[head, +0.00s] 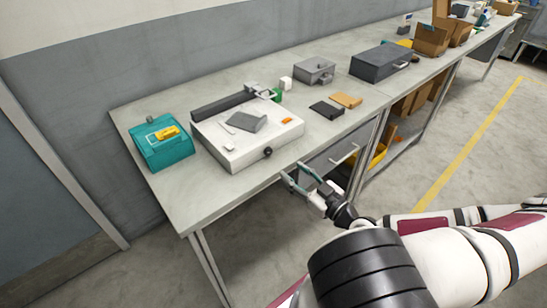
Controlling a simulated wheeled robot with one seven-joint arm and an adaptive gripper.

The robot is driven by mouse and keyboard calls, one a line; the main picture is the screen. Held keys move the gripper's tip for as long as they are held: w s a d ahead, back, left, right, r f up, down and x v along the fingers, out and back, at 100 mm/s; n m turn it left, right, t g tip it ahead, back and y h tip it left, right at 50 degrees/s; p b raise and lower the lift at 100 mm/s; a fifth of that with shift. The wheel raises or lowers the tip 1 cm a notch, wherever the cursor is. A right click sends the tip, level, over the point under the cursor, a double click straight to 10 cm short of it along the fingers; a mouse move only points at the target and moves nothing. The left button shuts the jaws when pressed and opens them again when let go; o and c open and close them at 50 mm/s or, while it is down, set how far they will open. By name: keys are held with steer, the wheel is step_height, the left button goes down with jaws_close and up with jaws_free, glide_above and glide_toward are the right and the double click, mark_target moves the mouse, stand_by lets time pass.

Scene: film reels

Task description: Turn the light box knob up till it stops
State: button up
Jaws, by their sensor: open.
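The light box (221,152) is a low white box near the left end of the grey workbench. Its round black knob (267,152) sits on the front face, toward the right. A grey piece (247,122) and a small orange item (287,120) lie on its top. My gripper (294,177) is open and empty, just off the bench's front edge, to the right of and nearer than the knob. It is apart from the knob. The knob's marking is too small to read.
A teal box (165,150) with a yellow item stands left of the light box. A black pad (326,109), a tan pad (346,100) and a grey metal box (314,71) lie to the right. A drawer handle (345,154) juts from below the bench top near my gripper.

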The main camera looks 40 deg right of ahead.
mark_target(270, 153)
steer(key=w, duration=1)
steer(key=shift+a, duration=0.2)
jaws_close()
